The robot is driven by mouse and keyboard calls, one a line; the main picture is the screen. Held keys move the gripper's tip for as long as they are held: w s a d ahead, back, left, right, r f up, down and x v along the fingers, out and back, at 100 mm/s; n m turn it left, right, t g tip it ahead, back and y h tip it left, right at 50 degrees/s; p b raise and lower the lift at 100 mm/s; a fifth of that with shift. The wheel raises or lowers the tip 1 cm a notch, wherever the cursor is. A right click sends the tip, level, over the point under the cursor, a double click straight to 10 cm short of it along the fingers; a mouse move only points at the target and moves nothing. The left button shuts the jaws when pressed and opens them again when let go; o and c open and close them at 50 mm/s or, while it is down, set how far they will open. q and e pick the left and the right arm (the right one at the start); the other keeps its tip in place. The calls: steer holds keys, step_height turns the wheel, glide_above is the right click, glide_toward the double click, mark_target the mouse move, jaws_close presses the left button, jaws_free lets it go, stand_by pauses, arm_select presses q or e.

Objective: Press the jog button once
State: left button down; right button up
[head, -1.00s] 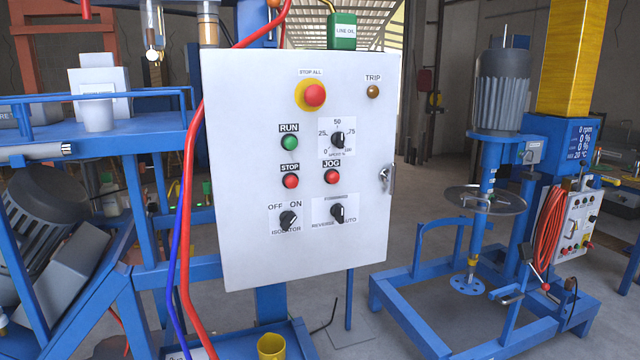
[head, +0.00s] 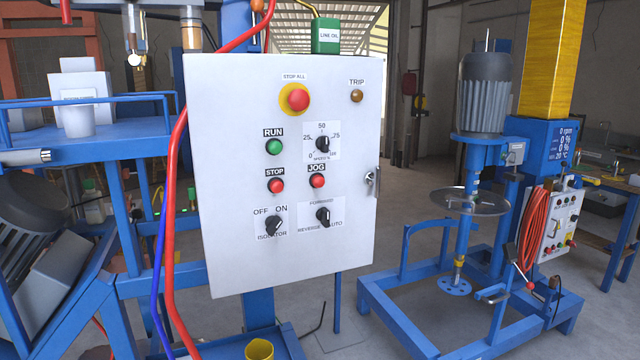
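The jog button (head: 317,181) is a small red round button under the JOG label, on the white control panel (head: 230,225) in the middle of the head view. The red stop button (head: 276,186) is to its left, under the STOP label. The green run button (head: 274,147) is above the stop button. A black speed knob (head: 322,144) is above the jog button, and a black selector marked forward, reverse and auto (head: 323,216) is below it. Neither gripper shows in the view.
A red emergency stop (head: 298,99) on yellow and an amber trip lamp (head: 356,96) are higher on the panel. Red hose (head: 172,200) runs along its left edge. The blue mixer stand (head: 400,330) is at right. A yellow cup (head: 259,349) is below. Nothing blocks the panel face.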

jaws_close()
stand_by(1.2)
